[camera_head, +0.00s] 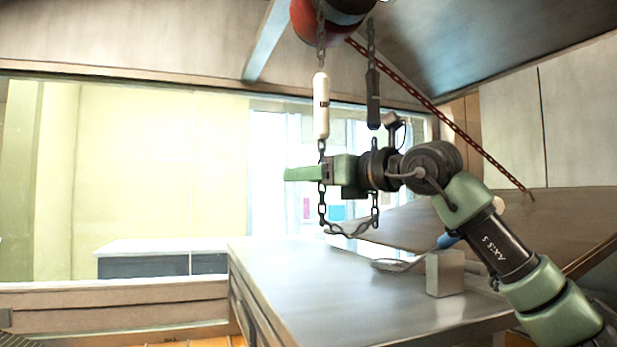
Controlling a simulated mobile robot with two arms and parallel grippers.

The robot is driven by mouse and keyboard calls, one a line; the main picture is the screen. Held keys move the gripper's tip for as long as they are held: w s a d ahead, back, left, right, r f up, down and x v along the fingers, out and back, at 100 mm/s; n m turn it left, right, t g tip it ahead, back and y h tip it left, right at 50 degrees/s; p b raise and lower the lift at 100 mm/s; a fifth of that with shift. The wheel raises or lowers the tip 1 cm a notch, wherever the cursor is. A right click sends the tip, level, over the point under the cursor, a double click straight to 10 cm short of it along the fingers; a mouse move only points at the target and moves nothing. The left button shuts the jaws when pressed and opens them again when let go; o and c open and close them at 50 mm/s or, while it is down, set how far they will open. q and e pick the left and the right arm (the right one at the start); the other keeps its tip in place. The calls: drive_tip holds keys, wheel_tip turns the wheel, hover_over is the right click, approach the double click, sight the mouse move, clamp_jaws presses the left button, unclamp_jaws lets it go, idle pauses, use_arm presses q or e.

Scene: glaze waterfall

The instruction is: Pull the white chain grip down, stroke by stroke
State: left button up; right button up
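The white chain grip (321,106) hangs upright on a dark chain, left of a black grip (373,98) on the other chain strand. The strands come from a red and dark hoist body (332,18) at the top edge and join in a loop (348,232) below. My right gripper (304,173) comes in from the right, pointing left, a little below the white grip and apart from it. Its green fingers cross the chain under the white grip and hide a short piece of it. I see them edge-on, so their opening is hidden. My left gripper is out of view.
A grey metal worktop (330,290) stands below, with a pale block (445,273) and a blue-handled tool (415,258) near its right side. A red chain (440,118) slants down to the right behind my arm. Space left of the chains is clear.

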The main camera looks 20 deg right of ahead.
drive_tip(key=b+v, duration=0.2)
drive_tip(key=v, duration=0.5)
drive_tip(key=shift+s, duration=0.35)
